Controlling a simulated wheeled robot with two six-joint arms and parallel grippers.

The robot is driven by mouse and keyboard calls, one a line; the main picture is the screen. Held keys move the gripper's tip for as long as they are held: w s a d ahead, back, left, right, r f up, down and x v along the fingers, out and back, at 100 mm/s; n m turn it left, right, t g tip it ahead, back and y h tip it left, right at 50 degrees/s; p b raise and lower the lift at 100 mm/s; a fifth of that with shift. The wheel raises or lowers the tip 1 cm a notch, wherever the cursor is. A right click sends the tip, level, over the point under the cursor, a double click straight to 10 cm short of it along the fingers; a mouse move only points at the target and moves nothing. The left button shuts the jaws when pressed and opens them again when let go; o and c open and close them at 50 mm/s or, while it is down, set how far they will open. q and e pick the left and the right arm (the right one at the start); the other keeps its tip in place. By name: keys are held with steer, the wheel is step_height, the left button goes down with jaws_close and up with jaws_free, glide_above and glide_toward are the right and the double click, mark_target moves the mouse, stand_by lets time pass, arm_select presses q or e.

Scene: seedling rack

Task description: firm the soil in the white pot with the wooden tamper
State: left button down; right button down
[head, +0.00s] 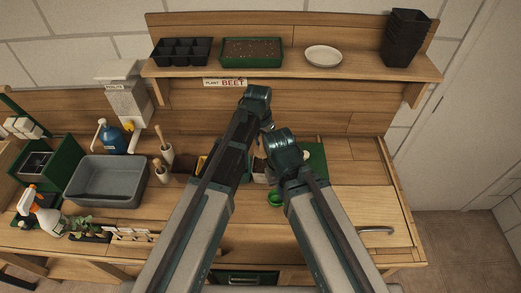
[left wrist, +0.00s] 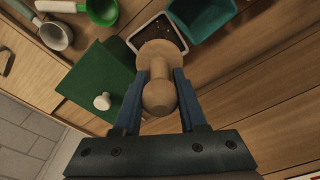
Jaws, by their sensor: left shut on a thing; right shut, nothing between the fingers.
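My left gripper (head: 268,127) is shut on the wooden tamper (left wrist: 158,97), gripping its rounded handle, with the flat round disc pointing away from the wrist. The white pot (left wrist: 136,43), with dark soil inside, lies just beyond the disc in the left wrist view; the disc covers its near part. I cannot tell how high the tamper is above the soil, but no contact shows. In the head view my arms largely hide the pot and tamper. My right gripper (head: 284,152) is shut and empty, lower and to the right of the left one; its fingertips are mostly hidden.
A teal pot (left wrist: 205,22) stands right beside the white pot. A green mat (left wrist: 85,78) with a white knob (left wrist: 102,102), a green cup (left wrist: 103,12) and a metal cup (left wrist: 56,36) lie near. A grey tub (head: 105,183) stands left.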

arm_select(q)
steer(key=shift+w+d+r, duration=0.15)
steer(key=shift+w+d, duration=0.15)
steer(key=shift+d, duration=0.1)
steer(key=b, duration=0.8)
glide_above(265, 165)
steer(key=f, duration=0.8)
steer(key=shift+s+a+f, duration=0.1)
steer(key=shift+s, duration=0.15)
steer(key=shift+f+b, duration=0.95)
steer(key=shift+b, duration=0.1)
stand_by(1.3)
steer(key=shift+r, duration=0.1)
stand_by(0.4)
step_height(265, 165, up, 9)
steer(key=p, duration=0.9)
steer(key=shift+r, duration=0.15)
steer(key=shift+s, duration=0.1)
stand_by(0.4)
